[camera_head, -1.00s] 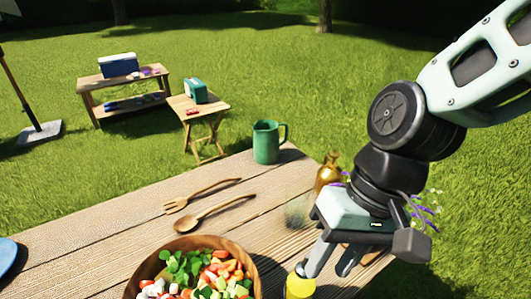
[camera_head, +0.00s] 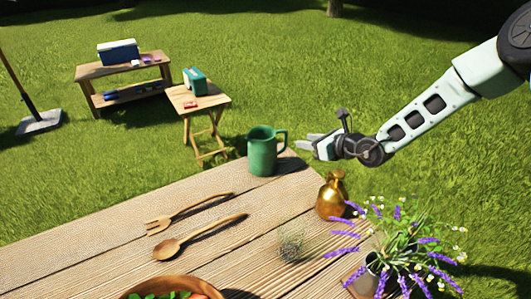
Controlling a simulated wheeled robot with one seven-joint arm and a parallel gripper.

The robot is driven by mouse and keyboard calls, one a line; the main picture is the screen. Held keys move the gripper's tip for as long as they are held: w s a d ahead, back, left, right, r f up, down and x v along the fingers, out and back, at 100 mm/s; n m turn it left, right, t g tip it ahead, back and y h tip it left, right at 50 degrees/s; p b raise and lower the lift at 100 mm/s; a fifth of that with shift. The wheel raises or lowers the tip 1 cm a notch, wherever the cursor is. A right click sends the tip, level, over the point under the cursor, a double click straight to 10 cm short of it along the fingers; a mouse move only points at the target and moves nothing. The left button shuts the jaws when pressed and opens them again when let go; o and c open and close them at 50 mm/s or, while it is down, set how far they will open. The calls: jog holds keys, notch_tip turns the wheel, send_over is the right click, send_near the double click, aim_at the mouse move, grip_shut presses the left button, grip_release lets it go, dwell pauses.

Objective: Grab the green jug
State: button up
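The green jug (camera_head: 263,155) stands upright near the far corner of the wooden table (camera_head: 90,245), its handle facing right. My gripper (camera_head: 302,144) is to the right of the jug's handle, with its fingers pointing left toward it. A small gap shows between the fingertips and the handle in this view; how far they are apart in depth is hard to tell. Two separate fingers show with a space between them, and nothing is in them.
A wooden fork (camera_head: 190,210), a wooden spoon (camera_head: 200,236) and a salad bowl (camera_head: 130,294) lie nearer. A small folding table (camera_head: 200,103) stands beyond on the grass.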

jog(key=p+x, duration=0.1)
jog(key=x, duration=0.5)
jog(key=shift+w+a+f, duration=0.1)
jog(key=shift+w, duration=0.1)
jog(key=x, duration=0.2)
jog(key=p+x, duration=0.1)
jog(key=x, duration=0.1)
jog(key=shift+s+a+f+p, duration=0.1)
jog(key=shift+s+a+p, duration=0.1)
jog(key=shift+s+p, duration=0.1)
jog(key=shift+w+a+f, duration=0.25)
jog(key=shift+w+a, duration=0.1)
jog(key=shift+w, duration=0.05)
grip_shut()
